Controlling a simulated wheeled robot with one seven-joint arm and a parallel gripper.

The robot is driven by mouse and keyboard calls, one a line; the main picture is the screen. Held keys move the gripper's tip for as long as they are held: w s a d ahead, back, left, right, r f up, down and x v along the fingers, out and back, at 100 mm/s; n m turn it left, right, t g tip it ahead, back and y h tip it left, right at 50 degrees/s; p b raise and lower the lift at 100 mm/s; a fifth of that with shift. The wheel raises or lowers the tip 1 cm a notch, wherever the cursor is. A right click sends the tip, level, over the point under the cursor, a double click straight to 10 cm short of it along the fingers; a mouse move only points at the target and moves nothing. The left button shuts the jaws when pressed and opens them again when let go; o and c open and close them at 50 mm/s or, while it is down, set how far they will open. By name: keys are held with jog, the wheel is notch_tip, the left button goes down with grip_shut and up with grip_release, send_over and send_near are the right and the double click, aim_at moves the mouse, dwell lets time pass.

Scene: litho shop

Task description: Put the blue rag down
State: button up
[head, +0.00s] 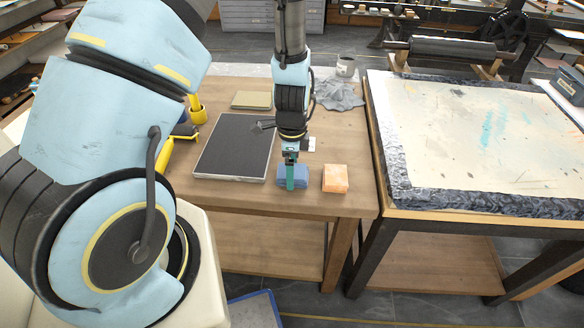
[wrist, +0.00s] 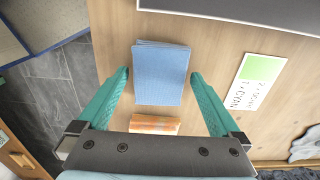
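The blue rag (head: 299,178) is a folded flat block near the front edge of the wooden table (head: 225,202). In the wrist view, the blue rag (wrist: 161,73) appears to lie flat on the wood. My gripper (head: 290,178) points down over the rag, and a teal finger covers part of it in the head view. In the wrist view, the two teal fingers of my gripper (wrist: 160,75) are spread, one on each side of the rag, with a narrow gap at each side. The fingers do not appear to grip it.
An orange block (head: 336,178) sits just right of the rag. A dark framed slab (head: 232,145) lies behind left. A labelled card (wrist: 254,84) lies right of the rag in the wrist view. A grey crumpled cloth (head: 340,94) and a mug (head: 346,67) are at the back.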

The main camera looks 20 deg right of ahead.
notch_tip(320, 180, up, 12)
jog(key=b, duration=0.2)
jog(key=shift+r, duration=0.2)
dwell(0.4)
jog(key=a+r+n, duration=0.4)
jog(key=a+n, duration=0.7)
jog(key=a, duration=0.1)
jog(key=w+a+r+n+t, duration=0.1)
jog(key=a+r+n, duration=0.3)
jog(key=a+n, duration=0.7)
jog(key=shift+a+r+t, duration=0.3)
jog(key=shift+a+r, duration=0.05)
jog(key=shift+a, duration=0.7)
jog(key=shift+w, duration=0.1)
